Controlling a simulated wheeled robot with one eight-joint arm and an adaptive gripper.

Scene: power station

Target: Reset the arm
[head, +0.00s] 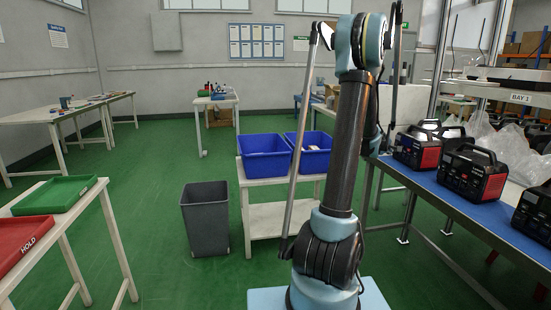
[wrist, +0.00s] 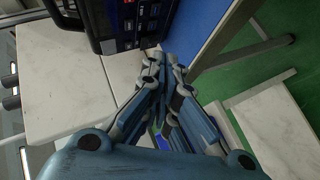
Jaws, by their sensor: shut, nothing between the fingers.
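My arm (head: 346,140) stands upright in the middle of the head view, bent at the top, with its far part coming down behind the upright link. My gripper (wrist: 163,72) shows in the wrist view with its fingertips together and nothing between them. In the head view the gripper is largely hidden behind my arm. In the wrist view a black power station (wrist: 122,22) is just beyond the fingertips, near the edge of the blue bench mat (wrist: 192,30). I cannot tell whether the fingers touch it.
Several black-and-red power stations (head: 474,173) stand on the blue-topped bench (head: 440,190) at the right. Two blue bins (head: 264,157) stand on a low white table behind my arm. A grey waste bin (head: 205,218) is left of it. Green (head: 54,195) and red trays (head: 22,240) lie at the left.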

